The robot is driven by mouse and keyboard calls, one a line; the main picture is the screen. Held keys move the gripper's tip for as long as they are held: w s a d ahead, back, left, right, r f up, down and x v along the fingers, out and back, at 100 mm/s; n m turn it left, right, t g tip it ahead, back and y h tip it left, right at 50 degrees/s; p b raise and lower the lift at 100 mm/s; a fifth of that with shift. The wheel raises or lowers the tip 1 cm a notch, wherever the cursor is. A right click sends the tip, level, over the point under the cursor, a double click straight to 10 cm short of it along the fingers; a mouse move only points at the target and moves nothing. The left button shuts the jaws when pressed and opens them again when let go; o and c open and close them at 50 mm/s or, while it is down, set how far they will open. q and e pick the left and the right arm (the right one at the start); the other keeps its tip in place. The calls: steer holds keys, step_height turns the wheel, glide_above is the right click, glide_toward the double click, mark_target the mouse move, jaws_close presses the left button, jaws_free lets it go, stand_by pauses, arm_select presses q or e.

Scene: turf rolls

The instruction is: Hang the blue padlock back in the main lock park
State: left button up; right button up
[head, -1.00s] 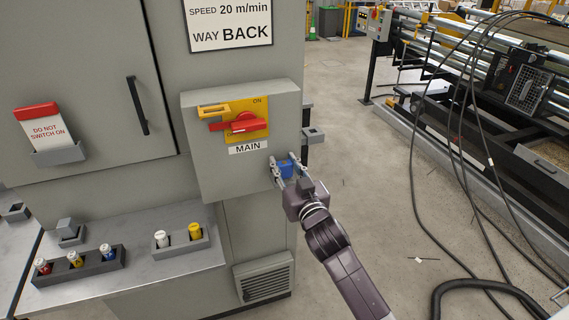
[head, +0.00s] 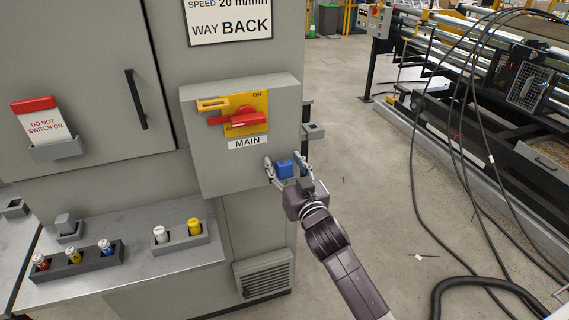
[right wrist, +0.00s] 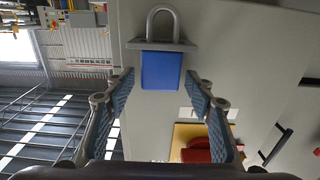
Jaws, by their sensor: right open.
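The blue padlock (head: 285,169) is at the lower right of the grey MAIN switch box (head: 240,165). In the right wrist view its blue body (right wrist: 162,70) meets a grey ledge (right wrist: 162,45), and the grey shackle shows on the ledge's other side. This ledge is the lock park on the box. My right gripper (head: 285,163) is open, one finger on each side of the padlock body. In the right wrist view gaps show between the body and both fingers. The red MAIN switch handle (head: 238,118) lies level on its yellow plate. My left gripper is not in view.
A grey holder (head: 314,131) sticks out at the box's right side. On the bench at left, racks (head: 180,243) hold small capped items. A DO NOT SWITCH ON card (head: 40,122) stands in a cabinet pocket.

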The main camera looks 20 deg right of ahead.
steer(key=s, duration=1.2)
steer(key=shift+d, duration=0.2)
step_height(320, 180, down, 20)
steer(key=g, duration=0.4)
steer(key=s+f+g, duration=0.2)
steer(key=s+f, duration=0.2)
steer(key=f, duration=0.4)
steer(key=s+f+n+g, duration=0.1)
steer(key=s+f, duration=0.3)
steer(key=f, duration=0.4)
steer(key=s+f+g, duration=0.2)
steer(key=s+f, duration=0.1)
steer(key=f, duration=0.4)
steer(key=s+d+f+g, duration=0.1)
steer(key=s+f+g, duration=0.1)
steer(key=s+f, duration=0.5)
steer(key=s+d+f+g, duration=0.1)
steer(key=s+f+g, duration=0.2)
steer(key=s, duration=1.4)
steer(key=s+d+f+n+g, duration=0.1)
steer(key=s+f+g, duration=0.2)
steer(key=s+f, duration=0.9)
steer(key=shift+s+h, duration=0.3)
steer(key=shift+s, duration=0.25)
steer(key=shift+o, duration=0.7)
steer(key=shift+d+f, duration=0.1)
